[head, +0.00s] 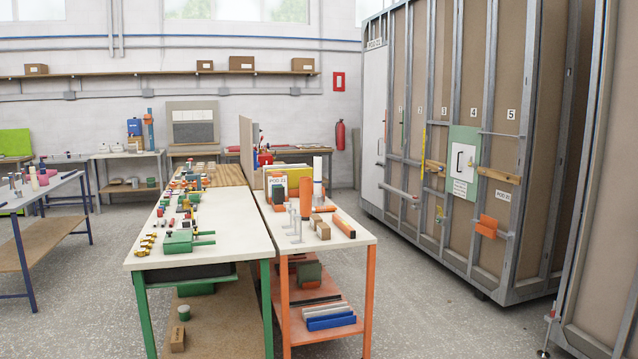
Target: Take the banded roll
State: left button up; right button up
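No gripper of mine is in view. Several roll-like things are on the orange-legged table (348,240). An orange roll (306,196) stands upright near its middle. A white roll (317,167) stands upright just behind it, its lower part partly hidden. An orange bar or roll (343,226) lies along the right edge. White and blue rolls (331,322) lie on the table's lower shelf. At this size I cannot tell for sure which roll carries a band.
A green-legged table (225,246) with many small fittings adjoins on the left. Small brown blocks (322,230) and grey metal brackets (293,225) stand near the orange-legged table's front. A framed pod wall (465,130) stands right. Floor (420,310) between is clear.

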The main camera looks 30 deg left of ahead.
aim_at(318, 161)
jog(key=z, duration=0.15)
jog(key=i+u, duration=0.1)
jog(key=i, duration=0.8)
jog(key=i+u, duration=0.15)
jog(key=i, duration=0.75)
jog(key=i+l+u, duration=0.1)
jog(key=i, duration=0.8)
jog(key=i+j+u, duration=0.2)
jog(key=i, duration=0.35)
jog(key=i+l+u, duration=0.15)
jog(key=i, duration=0.35)
jog(key=i+u, duration=0.2)
jog(key=i, duration=0.35)
jog(key=i+l+u, duration=0.15)
jog(key=i, duration=0.35)
jog(key=i+l+u, duration=0.2)
jog(key=i, duration=0.3)
jog(key=i+l+u, duration=0.2)
jog(key=i+l, duration=0.15)
jog(key=i, duration=0.15)
jog(key=i+u, duration=0.3)
jog(key=i, duration=0.4)
